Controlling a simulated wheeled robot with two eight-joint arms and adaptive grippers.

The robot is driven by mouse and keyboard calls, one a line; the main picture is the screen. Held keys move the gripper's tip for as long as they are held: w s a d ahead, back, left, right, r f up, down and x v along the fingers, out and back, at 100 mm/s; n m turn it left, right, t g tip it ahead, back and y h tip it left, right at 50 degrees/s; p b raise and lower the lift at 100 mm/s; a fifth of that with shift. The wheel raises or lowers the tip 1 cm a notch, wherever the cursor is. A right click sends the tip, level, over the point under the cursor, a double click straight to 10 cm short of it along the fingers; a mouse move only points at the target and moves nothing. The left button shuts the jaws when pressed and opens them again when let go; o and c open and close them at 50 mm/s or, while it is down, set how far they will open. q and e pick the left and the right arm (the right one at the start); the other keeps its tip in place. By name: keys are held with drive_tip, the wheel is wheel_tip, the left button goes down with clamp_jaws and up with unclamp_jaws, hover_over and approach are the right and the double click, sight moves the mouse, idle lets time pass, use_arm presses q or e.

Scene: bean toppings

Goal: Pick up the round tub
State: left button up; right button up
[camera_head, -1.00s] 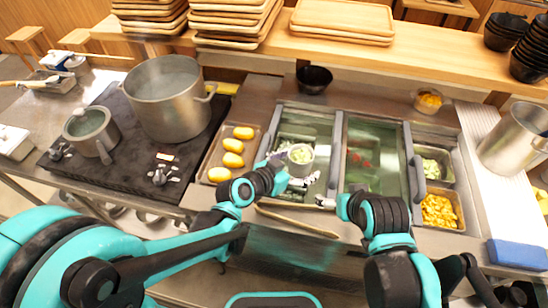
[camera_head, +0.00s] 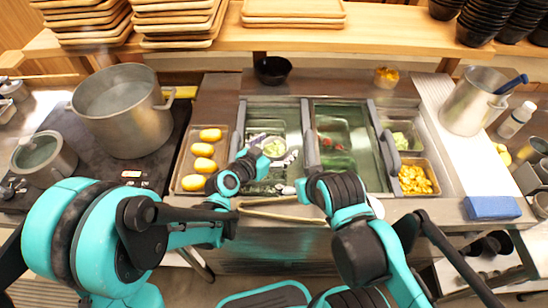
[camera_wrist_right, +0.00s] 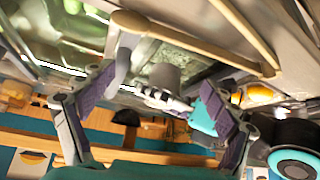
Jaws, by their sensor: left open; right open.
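A small round tub (camera_head: 275,147) with pale green contents is in the left sunken compartment of the counter. My left gripper (camera_head: 270,158) is open at the tub, its fingers close beside it; I cannot tell whether they touch it. A pale round tub-like shape (camera_wrist_right: 165,76) shows near the left gripper's fingers in the right wrist view. My right gripper (camera_wrist_right: 155,105) is open and empty in its wrist view, apart from the tub. In the head view its fingers are mostly hidden by my right arm.
A second small round tub (camera_head: 386,78) with orange contents stands behind the compartments. A tray of yellow items (camera_head: 172,178) lies left. A large pot (camera_head: 125,112) stands on the stove. A blue block (camera_head: 492,208) lies right.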

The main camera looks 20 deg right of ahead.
use_arm(q)
drive_tip(key=x, duration=0.2)
drive_tip(key=shift+w+d+f, duration=0.1)
drive_tip(key=shift+w+d, duration=0.1)
drive_tip(key=shift+d, duration=0.05)
drive_tip(key=c, duration=1.5)
